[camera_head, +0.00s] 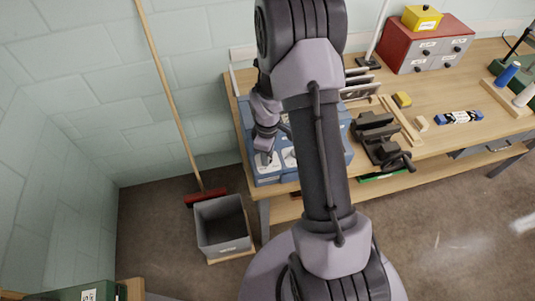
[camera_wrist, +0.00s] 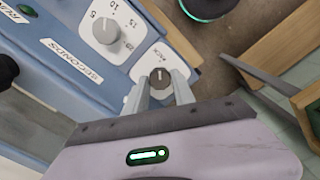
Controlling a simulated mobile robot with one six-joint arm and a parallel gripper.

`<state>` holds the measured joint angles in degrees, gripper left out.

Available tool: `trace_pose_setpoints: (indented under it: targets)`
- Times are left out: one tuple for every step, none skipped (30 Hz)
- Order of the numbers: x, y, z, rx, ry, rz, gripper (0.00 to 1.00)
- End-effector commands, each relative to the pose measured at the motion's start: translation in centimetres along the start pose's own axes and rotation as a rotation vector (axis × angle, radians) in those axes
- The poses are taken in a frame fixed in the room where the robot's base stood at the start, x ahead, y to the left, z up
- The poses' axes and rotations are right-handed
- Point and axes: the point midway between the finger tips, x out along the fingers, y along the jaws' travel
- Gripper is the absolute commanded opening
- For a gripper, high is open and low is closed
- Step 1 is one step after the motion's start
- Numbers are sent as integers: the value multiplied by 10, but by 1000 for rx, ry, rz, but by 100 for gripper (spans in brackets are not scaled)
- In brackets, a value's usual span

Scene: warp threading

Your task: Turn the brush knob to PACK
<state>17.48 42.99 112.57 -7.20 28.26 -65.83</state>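The brush knob (camera_wrist: 160,79) is a small dark round knob with a light pointer line, on a white plate of the blue machine (camera_wrist: 60,62). Its pointer aims roughly at the top of the wrist view, near the small PACK label (camera_wrist: 154,53). Other marks around it are hidden or too small to read. My gripper (camera_wrist: 161,76) has one finger on each side of the knob. Whether the fingers press on it is not clear. In the head view, my gripper (camera_head: 265,158) is over the machine's (camera_head: 246,122) front left part; the knob cannot be made out there.
A black round part (camera_wrist: 6,70) is at the left edge. A grey bin (camera_head: 222,226) and a broom (camera_head: 206,196) stand on the floor left of the bench (camera_head: 460,140).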

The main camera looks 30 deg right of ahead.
Motion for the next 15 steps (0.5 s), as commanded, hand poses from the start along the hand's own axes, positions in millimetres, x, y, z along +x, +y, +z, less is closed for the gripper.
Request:
trace_pose_setpoints:
  targets:
    - [0, 0, 0, 0, 0, 1, 41]
    - [0, 0, 0, 0, 0, 1, 47]
    - [0, 0, 0, 0, 0, 1, 51]
    - [0, 0, 0, 0, 0, 1, 51]
    - [0, 0, 0, 0, 0, 1, 51]
    - [0, 0, 0, 0, 1, 1, 51]
    - [0, 0, 0, 1, 1, 1, 51]
    - [0, 0, 0, 1, 1, 1, 51]
    - [0, 1, 0, 1, 1, 1, 51]
    - [0, 1, 0, 1, 1, 2, 51]
    - [0, 1, 0, 1, 1, 2, 51]
    - [0, 1, 0, 1, 1, 2, 51]
    - [0, 1, 0, 1, 1, 2, 51]
    - [0, 1, 0, 1, 1, 2, 51]
    - [0, 1, 0, 1, 1, 2, 51]
